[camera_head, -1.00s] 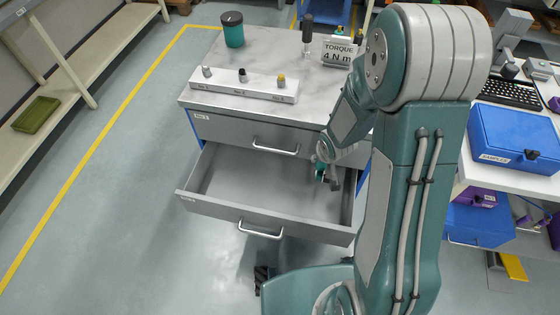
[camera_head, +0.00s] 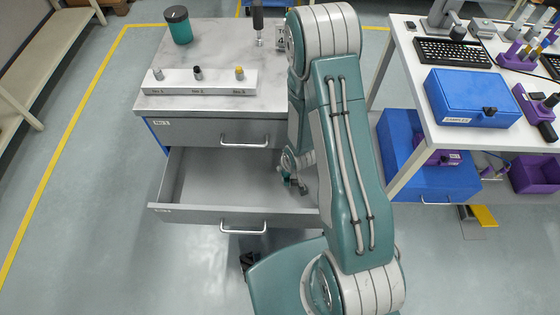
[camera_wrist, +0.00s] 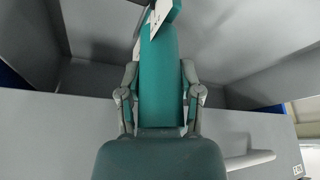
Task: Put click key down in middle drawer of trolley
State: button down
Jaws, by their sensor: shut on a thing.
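The trolley (camera_head: 150,103) stands left of centre in the head view. A drawer below its shut top drawer is pulled out, with its front panel (camera_head: 185,215) toward me and its floor (camera_head: 215,175) bare where visible. My gripper (camera_head: 292,183) is at the drawer's right part, small and partly hidden by my arm. I cannot tell whether the key touches the drawer floor.
A holder (camera_head: 200,88) with three small knobs, a dark green cup (camera_head: 178,25) and an upright tool (camera_head: 258,20) stand on the trolley top. A table with a blue case (camera_head: 470,97) and keyboard (camera_head: 453,52) is at right. The floor left of the trolley is clear.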

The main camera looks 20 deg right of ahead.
jog(key=shift+d+f, duration=0.15)
jog(key=shift+f, duration=0.4)
jog(key=shift+d+f, duration=0.15)
jog(key=shift+f, duration=0.4)
jog(key=shift+w+d+f, duration=0.1)
jog(key=shift+w, duration=0.1)
jog(key=w, duration=0.2)
jog(key=w+a+f, duration=0.1)
jog(key=shift+w+f, duration=0.1)
jog(key=shift+w, duration=0.2)
jog(key=shift+c, duration=1.3)
grip_release()
jog(key=shift+d+f, duration=0.1)
